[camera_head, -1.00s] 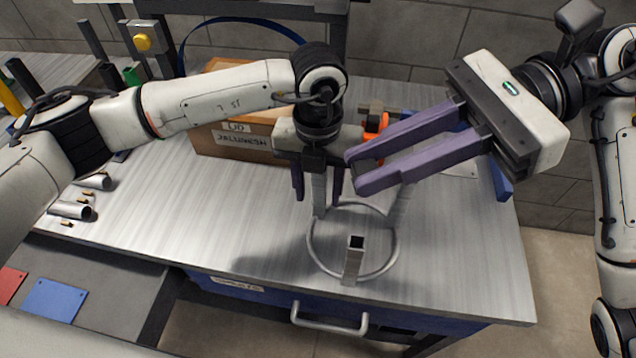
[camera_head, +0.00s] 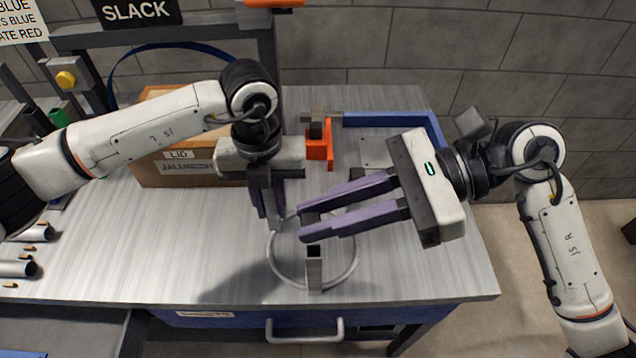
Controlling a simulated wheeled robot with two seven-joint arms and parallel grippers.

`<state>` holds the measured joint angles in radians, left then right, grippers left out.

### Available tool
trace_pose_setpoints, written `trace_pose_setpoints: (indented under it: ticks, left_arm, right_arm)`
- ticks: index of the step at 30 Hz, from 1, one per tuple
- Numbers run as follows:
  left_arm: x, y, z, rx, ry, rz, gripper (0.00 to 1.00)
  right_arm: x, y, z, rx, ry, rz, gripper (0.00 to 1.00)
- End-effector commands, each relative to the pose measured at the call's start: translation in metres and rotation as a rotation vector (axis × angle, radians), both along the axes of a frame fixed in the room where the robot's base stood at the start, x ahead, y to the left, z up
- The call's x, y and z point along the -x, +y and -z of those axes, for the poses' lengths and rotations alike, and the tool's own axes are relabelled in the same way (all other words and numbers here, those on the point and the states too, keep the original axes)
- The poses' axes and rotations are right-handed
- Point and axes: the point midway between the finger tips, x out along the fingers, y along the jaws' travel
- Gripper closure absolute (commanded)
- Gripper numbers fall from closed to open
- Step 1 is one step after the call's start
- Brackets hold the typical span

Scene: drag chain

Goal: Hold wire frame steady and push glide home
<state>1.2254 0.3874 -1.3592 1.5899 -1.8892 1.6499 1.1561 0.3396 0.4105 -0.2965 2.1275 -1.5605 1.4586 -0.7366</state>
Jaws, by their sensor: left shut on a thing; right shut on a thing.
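The wire frame, a round metal ring (camera_head: 357,262) with upright posts, stands on the metal bench top. A short square tube (camera_head: 314,270) stands upright at the ring's front edge. My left gripper (camera_head: 272,215) points down, shut on the frame's left post at the back of the ring. My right gripper (camera_head: 303,223) reaches in from the right with long purple fingers over the ring. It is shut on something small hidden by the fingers. I cannot make out the glide.
A blue rail (camera_head: 385,119) lines the back right corner. Metal tubes (camera_head: 18,268) lie at the far left. The bench front left of the ring is clear.

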Motion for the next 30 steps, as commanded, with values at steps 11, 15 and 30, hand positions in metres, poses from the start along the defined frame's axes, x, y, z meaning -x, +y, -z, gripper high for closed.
trace_pose_setpoints:
  ticks: [11, 15, 30]
  left_arm:
    - [0.0, -0.001, -0.001, 0.001, -0.001, 0.001, 1.0]
    - [0.0, -0.001, -0.001, 0.001, -0.001, 0.001, 1.0]
    - [0.0, -0.001, -0.001, 0.002, -0.001, 0.001, 1.0]
  right_arm:
    - [0.003, -0.003, 0.015, 0.006, -0.009, 0.068, 1.0]
    - [0.003, -0.004, 0.015, 0.007, -0.008, 0.067, 1.0]
    - [0.003, -0.004, 0.033, 0.007, -0.006, 0.066, 1.0]
